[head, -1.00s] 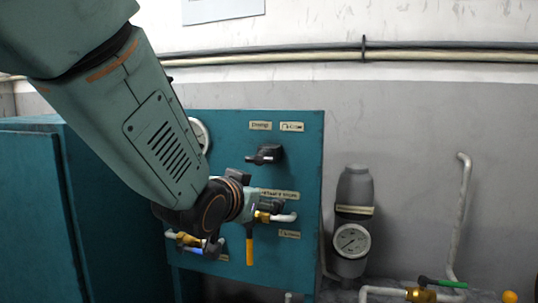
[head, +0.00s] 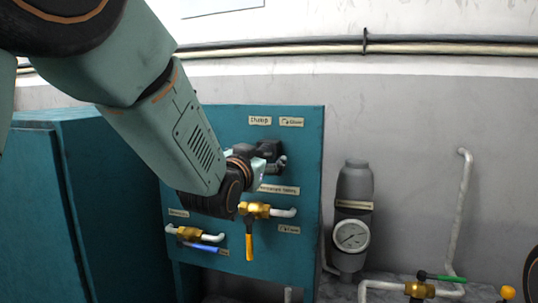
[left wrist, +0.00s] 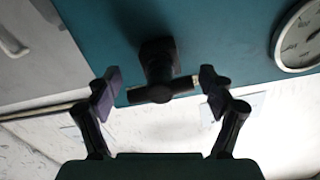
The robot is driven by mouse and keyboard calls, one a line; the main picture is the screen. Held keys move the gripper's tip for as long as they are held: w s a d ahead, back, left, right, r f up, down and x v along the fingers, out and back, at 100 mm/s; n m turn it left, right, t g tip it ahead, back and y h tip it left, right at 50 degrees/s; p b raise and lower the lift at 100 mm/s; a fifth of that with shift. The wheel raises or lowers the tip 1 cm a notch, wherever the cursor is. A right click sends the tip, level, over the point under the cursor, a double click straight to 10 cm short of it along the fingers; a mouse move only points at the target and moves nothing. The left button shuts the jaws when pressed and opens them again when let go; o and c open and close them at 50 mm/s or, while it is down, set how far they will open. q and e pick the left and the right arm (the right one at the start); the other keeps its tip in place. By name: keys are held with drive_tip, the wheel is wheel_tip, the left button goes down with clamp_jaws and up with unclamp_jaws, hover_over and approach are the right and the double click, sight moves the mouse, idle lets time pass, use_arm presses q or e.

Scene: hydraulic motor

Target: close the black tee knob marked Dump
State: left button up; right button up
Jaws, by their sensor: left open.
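The black tee knob (left wrist: 157,68) sticks out of the teal panel (left wrist: 215,30) in the left wrist view. Its crossbar lies sideways across the picture, between the two fingers. My left gripper (left wrist: 158,82) is open, with one fingertip off each end of the crossbar. I see a gap at each side, so it does not appear to grip the knob. In the head view, my left gripper (head: 274,165) is at the upper part of the panel, below the "Dump" label (head: 260,120), and partly covers the knob. My right gripper is not in view.
A yellow-handled valve (head: 250,240) is just below my left gripper. A blue-handled valve (head: 200,247) is lower left. A round gauge (left wrist: 300,38) is near the panel's edge in the left wrist view. A grey cylinder with a gauge (head: 352,235) stands right of the panel.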

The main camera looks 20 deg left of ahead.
use_arm(q)
drive_tip(key=shift+w, duration=0.15)
drive_tip(key=shift+d+r, duration=0.1)
drive_tip(key=shift+r, duration=0.05)
drive_tip(key=shift+c, duration=0.5)
drive_tip(key=c, duration=1.1)
drive_tip(key=shift+c, duration=0.3)
